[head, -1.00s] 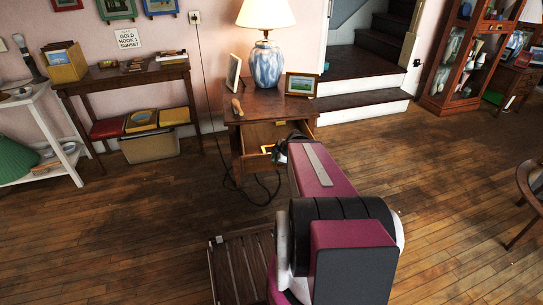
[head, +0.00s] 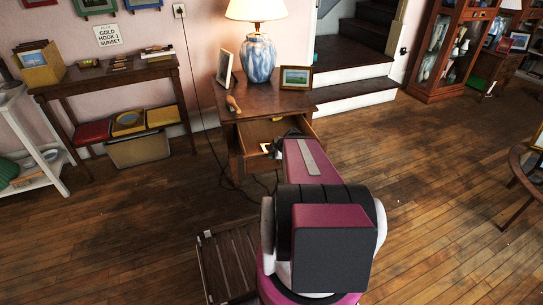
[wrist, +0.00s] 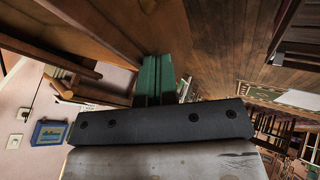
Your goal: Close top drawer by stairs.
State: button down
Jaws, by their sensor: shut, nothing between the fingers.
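The small wooden side table (head: 232,115) by the stairs has its top drawer (head: 258,131) pulled open, with pale wood inside. A small yellow-and-white item shows at the drawer's front. My arm hides the right part of the drawer front. My gripper is hidden behind my arm in the head view. In the wrist view my gripper (wrist: 160,80) shows as two green fingers shut together and empty, beside brown woodwork. I cannot tell whether the fingers touch the drawer.
A blue-and-white lamp (head: 259,58), two picture frames and a wooden-handled item stand on the side table. The stairs (head: 350,90) rise behind it at right. A slatted wooden piece (head: 228,265) is beside my base. A narrow console table (head: 110,76) stands left.

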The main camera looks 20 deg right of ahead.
jog(key=w+d, duration=0.2)
jog(key=w, duration=2.4)
jog(key=shift+w+d, duration=0.15)
jog(key=shift+d, duration=0.2)
